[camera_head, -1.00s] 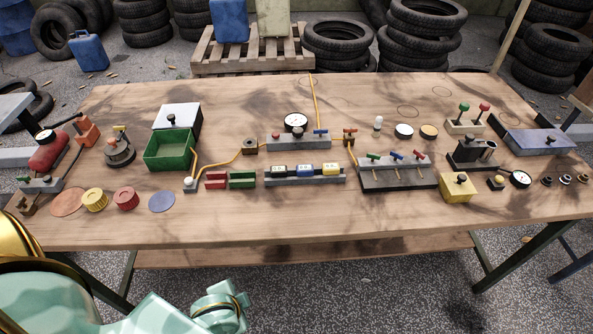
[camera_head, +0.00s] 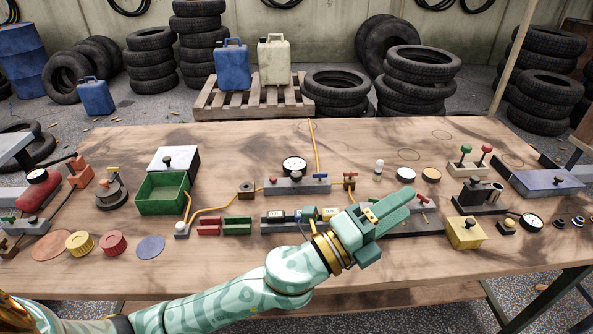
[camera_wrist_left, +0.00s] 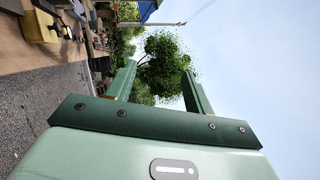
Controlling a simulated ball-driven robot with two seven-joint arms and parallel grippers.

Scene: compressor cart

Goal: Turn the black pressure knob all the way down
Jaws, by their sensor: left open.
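A pressure gauge (camera_head: 294,164) stands on a grey block (camera_head: 315,186) at the middle of the table. A small dark knob (camera_head: 297,176) shows just below the gauge; I cannot tell for sure that it is the pressure knob. Other black knobs top the yellow box (camera_head: 462,235) and the white lid (camera_head: 182,155). My left gripper (camera_head: 408,203) is open and empty, above the row of toggle levers at right of centre, and touches nothing that I can see. Its two fingers show apart in the left wrist view (camera_wrist_left: 158,70). My right gripper is not in view.
A green bin (camera_head: 163,205), red and yellow round caps (camera_head: 79,243), and a red tank (camera_head: 37,198) are at the left. A black lever block (camera_head: 478,195) and a small gauge (camera_head: 531,221) are at the right. The table's front strip is mostly clear.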

